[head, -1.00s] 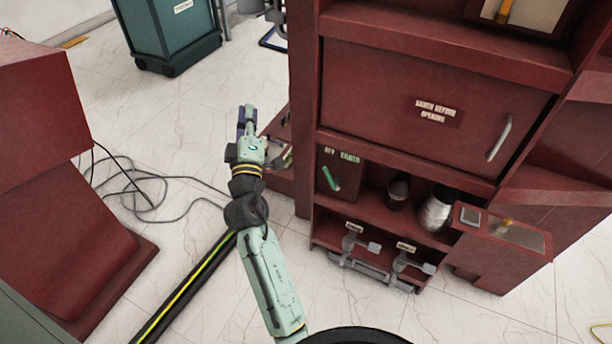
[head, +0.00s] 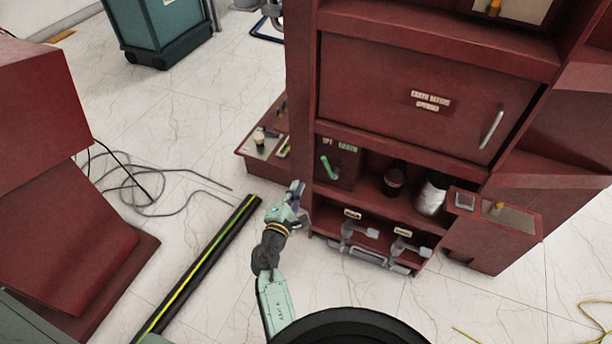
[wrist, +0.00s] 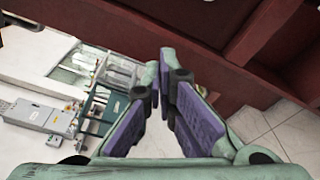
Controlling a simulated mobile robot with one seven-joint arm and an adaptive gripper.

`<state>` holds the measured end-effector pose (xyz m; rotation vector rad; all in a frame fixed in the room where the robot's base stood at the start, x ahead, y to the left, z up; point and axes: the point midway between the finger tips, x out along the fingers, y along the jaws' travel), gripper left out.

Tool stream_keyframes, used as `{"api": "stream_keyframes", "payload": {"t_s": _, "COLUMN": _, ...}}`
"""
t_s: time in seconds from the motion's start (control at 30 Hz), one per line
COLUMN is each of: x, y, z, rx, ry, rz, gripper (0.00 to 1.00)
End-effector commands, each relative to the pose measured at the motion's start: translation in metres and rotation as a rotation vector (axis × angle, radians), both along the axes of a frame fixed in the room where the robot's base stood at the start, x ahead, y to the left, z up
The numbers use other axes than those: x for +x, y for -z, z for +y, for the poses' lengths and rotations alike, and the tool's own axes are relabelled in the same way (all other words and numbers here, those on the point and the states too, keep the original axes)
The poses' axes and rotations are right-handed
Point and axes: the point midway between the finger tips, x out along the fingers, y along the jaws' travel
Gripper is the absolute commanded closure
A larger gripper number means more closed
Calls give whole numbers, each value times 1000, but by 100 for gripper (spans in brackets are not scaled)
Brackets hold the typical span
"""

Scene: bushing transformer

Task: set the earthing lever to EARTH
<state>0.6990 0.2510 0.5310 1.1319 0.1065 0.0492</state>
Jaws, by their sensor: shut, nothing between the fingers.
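The earthing lever (head: 325,167) is a small green handle on a dark red panel at the left of the cabinet's open bay. It slants, its upper end toward the left, below labels that read OFF at left and EARTH at right. My gripper (head: 298,190) is in front of the cabinet's left edge, below and left of the lever and apart from it. In the wrist view my gripper (wrist: 168,90) has its purple-padded fingers converging with nothing between them. The lever does not show clearly in the wrist view.
A closed red door (head: 428,100) with a grey handle is above the bay. A dark jar (head: 394,180) and a silvery container (head: 431,196) stand in the bay. Grey clamps (head: 358,232) are below. A low red ledge (head: 262,160) is left. A striped black-and-yellow bar (head: 205,262) lies on the floor.

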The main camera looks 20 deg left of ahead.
Motion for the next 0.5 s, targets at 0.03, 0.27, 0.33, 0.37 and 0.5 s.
{"api": "stream_keyframes", "payload": {"t_s": 0.03, "x": 7, "y": -3, "z": 0, "rx": 0, "ry": 1, "rz": -3, "gripper": 100}}
{"api": "stream_keyframes", "payload": {"t_s": 0.27, "x": 51, "y": -2, "z": 4, "rx": 0, "ry": 3, "rz": -3, "gripper": 100}}
{"api": "stream_keyframes", "payload": {"t_s": 0.33, "x": 64, "y": 0, "z": 5, "rx": 1, "ry": 2, "rz": -3, "gripper": 100}}
{"api": "stream_keyframes", "payload": {"t_s": 0.37, "x": 70, "y": 0, "z": 6, "rx": 0, "ry": 1, "rz": -3, "gripper": 100}}
{"api": "stream_keyframes", "payload": {"t_s": 0.5, "x": 95, "y": 2, "z": 8, "rx": 1, "ry": 1, "rz": -3, "gripper": 100}}
